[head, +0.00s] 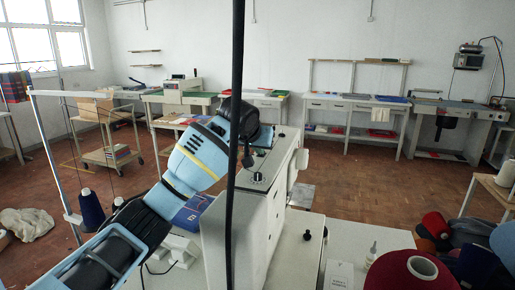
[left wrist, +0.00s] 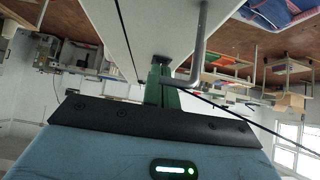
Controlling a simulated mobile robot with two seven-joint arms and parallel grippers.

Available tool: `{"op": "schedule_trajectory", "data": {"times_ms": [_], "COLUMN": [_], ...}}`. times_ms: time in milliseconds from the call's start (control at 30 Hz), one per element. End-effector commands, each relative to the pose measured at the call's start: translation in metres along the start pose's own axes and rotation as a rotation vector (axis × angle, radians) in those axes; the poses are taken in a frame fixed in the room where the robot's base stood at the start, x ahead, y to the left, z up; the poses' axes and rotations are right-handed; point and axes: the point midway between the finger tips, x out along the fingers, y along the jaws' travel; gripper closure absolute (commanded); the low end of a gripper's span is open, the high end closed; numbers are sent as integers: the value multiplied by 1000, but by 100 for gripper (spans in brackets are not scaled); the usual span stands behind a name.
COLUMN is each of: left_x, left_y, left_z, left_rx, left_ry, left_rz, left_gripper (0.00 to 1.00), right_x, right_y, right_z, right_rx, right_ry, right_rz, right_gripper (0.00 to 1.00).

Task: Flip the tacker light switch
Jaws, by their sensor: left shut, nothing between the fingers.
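The tacker is the tall cream machine (head: 243,222) in the middle of the head view, with a dark knob (head: 257,177) on its top. I cannot make out its light switch for certain in either view. My left gripper (head: 247,157) is at the top of the machine, its fingers pointing down and partly behind a black pole. It is shut and empty; I cannot tell if it touches the machine. In the left wrist view, the shut fingers (left wrist: 160,75) reach up toward a pale machine surface (left wrist: 145,30). My right gripper is not in view.
A black vertical pole (head: 236,80) crosses the head view. A blue booklet (head: 193,213) lies left of the machine. A grey bent rod (left wrist: 199,45) is close to the fingers. The floor behind is open.

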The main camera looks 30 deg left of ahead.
Motion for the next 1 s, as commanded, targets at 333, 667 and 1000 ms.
{"op": "schedule_trajectory", "data": {"times_ms": [333, 667, 1000], "left_x": [-10, -11, -24], "left_y": [0, 0, -7], "left_z": [-10, -11, -26], "left_rx": [0, 1, -2], "left_ry": [3, 0, 2], "left_rz": [1, 0, 0], "left_gripper": [100, 100, 100], "right_x": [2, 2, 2], "right_y": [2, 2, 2], "right_z": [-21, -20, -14], "right_rx": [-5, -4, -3], "right_ry": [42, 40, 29], "right_rz": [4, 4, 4], "right_gripper": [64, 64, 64]}}
